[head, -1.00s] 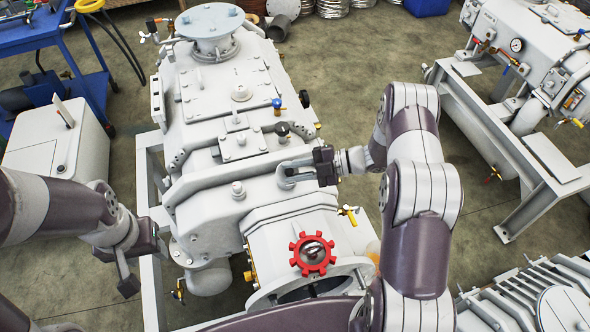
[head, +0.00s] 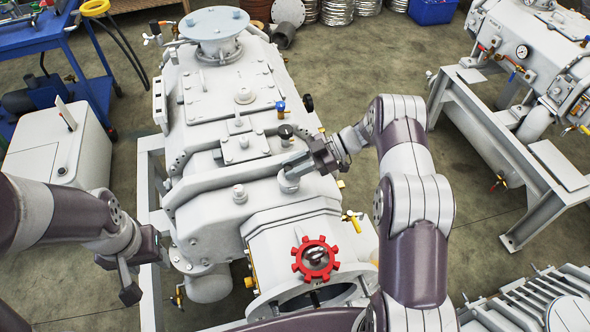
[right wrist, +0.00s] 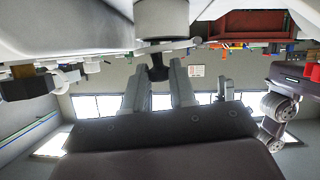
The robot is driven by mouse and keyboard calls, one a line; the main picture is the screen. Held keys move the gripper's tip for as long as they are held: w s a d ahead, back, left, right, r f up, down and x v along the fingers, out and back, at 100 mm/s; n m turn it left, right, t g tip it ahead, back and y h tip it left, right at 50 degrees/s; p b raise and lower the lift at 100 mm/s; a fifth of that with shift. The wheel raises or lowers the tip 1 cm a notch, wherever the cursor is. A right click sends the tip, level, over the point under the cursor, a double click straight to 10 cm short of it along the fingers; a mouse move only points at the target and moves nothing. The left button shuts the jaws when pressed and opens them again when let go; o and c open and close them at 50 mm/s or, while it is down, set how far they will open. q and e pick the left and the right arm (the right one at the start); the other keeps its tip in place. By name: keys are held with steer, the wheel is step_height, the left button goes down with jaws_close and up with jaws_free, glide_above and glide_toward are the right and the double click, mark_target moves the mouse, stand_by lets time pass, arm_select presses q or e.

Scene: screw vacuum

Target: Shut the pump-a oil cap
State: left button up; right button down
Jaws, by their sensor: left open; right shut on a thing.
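The pump (head: 215,150) is a large light-grey machine in the middle of the head view. What I take to be its oil cap (head: 288,184) is a small grey round fitting on the pump's right shoulder. My right gripper (head: 296,165) is shut on it, coming in from the upper right; the fingers partly hide it. In the right wrist view, the two fingers (right wrist: 158,75) stand on either side of a dark stem (right wrist: 158,62) below a pale cylinder (right wrist: 162,20). My left gripper (head: 128,275) is open and empty, left of the pump.
A red handwheel (head: 315,259) sits at the pump's near end. A dark knob (head: 286,132) and a blue-handled valve (head: 280,107) stand behind the cap. A yellow-handled valve (head: 353,220) is to its right. Open floor (head: 480,205) lies further right.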

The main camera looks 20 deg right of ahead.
steer(key=shift+w+f+m+g+b, duration=0.25)
steer(key=shift+m+g+b, duration=0.05)
steer(key=shift+m+b, duration=0.1)
stand_by(0.4)
steer(key=c, duration=0.9)
jaws_free()
steer(key=shift+c, duration=0.2)
steer(key=b+v, duration=0.3)
steer(key=v, duration=0.9)
steer(key=shift+d+r, duration=0.15)
steer(key=shift+d, duration=0.2)
